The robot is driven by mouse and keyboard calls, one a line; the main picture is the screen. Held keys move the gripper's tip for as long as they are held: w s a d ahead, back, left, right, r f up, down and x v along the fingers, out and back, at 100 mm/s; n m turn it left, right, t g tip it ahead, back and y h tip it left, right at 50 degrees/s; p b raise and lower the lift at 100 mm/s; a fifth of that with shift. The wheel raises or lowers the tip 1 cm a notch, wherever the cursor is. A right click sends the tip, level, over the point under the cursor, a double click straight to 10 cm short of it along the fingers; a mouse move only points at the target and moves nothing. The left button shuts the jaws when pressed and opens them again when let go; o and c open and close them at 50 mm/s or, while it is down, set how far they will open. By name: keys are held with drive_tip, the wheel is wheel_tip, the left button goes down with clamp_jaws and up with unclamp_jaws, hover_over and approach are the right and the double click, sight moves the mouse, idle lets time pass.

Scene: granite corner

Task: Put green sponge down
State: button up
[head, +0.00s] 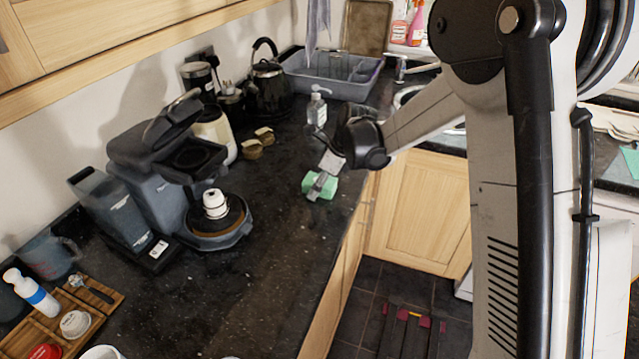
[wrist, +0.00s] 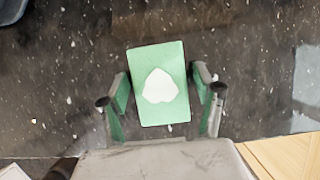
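The green sponge (wrist: 158,111), with a white patch on its upper face, lies between the two fingers of my gripper (wrist: 161,90) in the wrist view. The fingers stand on either side of it, with a narrow dark gap showing at each side, so my gripper looks open around it. In the head view the sponge (head: 327,188) appears to rest on the black granite counter (head: 270,258), near the front edge. My gripper (head: 322,182) reaches down to it and hides part of it.
A coffee machine (head: 160,165) stands to the left, with a white-topped item on its round base. A soap bottle (head: 317,110), a kettle (head: 269,88) and a grey dish rack (head: 325,78) stand behind. The counter in front of the coffee machine is mostly clear.

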drive_tip(key=s+d+r+n+t+h, duration=0.15)
drive_tip(key=s+d+r, duration=0.25)
drive_tip(key=r, duration=0.5)
drive_tip(key=s+d+r+n+y, duration=0.1)
drive_tip(key=s+d+r+n, duration=0.2)
drive_tip(key=s+d+r, duration=0.35)
drive_tip(key=s+d+r+n+t+h, duration=0.1)
drive_tip(key=s+d+n, duration=0.3)
drive_tip(key=s+n, duration=0.5)
drive_tip(key=s+d+r+n+t+h, duration=0.2)
drive_tip(key=s+d+n, duration=0.3)
drive_tip(key=s, duration=0.8)
drive_tip(key=n+t, duration=0.1)
drive_tip(key=n, duration=0.2)
drive_tip(key=shift+s+d+n+h, duration=0.3)
drive_tip(key=shift+n+h, duration=0.05)
